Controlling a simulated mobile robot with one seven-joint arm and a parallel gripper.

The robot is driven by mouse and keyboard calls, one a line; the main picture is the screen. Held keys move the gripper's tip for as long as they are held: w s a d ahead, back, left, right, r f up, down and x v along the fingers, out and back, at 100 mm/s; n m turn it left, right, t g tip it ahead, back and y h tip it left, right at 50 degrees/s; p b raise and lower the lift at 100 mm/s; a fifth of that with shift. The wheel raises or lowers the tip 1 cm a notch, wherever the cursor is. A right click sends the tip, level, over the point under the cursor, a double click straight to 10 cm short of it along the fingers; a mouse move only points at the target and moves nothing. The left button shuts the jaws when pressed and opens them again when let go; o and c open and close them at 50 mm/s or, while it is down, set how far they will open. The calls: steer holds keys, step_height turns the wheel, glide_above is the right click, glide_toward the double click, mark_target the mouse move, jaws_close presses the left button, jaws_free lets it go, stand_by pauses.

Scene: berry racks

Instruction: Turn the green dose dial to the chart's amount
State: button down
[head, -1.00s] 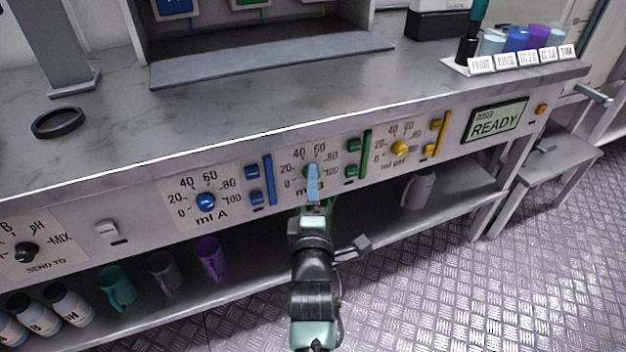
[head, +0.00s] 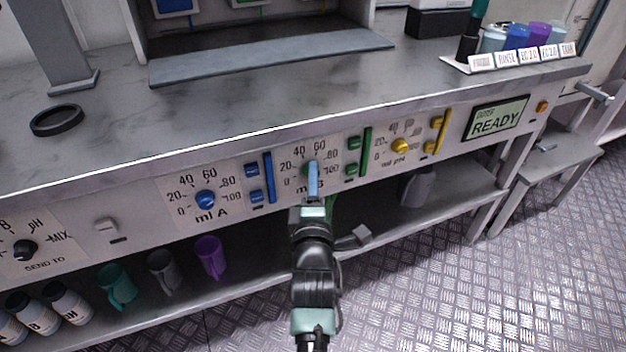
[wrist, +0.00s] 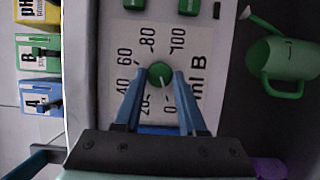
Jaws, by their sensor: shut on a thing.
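The green dose dial (wrist: 160,74) sits on the white "ml B" scale plate (wrist: 142,56), marked 0 to 100, in the wrist view. A small pale mark on the dial points roughly toward the 0. My gripper (wrist: 160,82) has its two blue fingers on either side of the dial and is shut on it. In the head view my gripper (head: 312,168) covers much of the dial and plate. I see no readable dose chart in these views.
A blue dial (head: 205,200) is to the left and a yellow dial (head: 400,146) to the right. Green buttons (head: 352,143) are beside the green dial. A screen (head: 497,118) reads READY. The shelf (head: 260,262) below holds several mugs and bottles.

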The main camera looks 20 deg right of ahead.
steer(key=shift+r+p, duration=0.1)
steer(key=shift+p, duration=0.3)
steer(key=m+g+y, duration=0.1)
steer(key=m+y, duration=0.2)
steer(key=m, duration=0.3)
steer(key=d+m+g+y+p, duration=0.1)
steer(key=m+y, duration=0.3)
steer(key=m, duration=0.3)
steer(key=m+y+p, duration=0.1)
steer(key=m+y, duration=0.3)
steer(key=m, duration=0.2)
steer(key=shift+d+r+g, duration=0.1)
steer(key=shift+d+g, duration=0.2)
steer(key=shift+g, duration=0.1)
steer(key=m+t+y+b, duration=0.1)
steer(key=m+b, duration=0.1)
steer(key=m, duration=0.2)
steer(key=shift+y, duration=0.4)
steer(key=shift+f+m+t+y+b, duration=0.1)
steer(key=shift+m+t+y+b, duration=0.25)
steer(key=shift+m, duration=0.55)
steer(key=shift+f+m+t+y+b, duration=0.1)
steer(key=shift+m+t+y+b, duration=0.2)
steer(key=shift+m, duration=0.6)
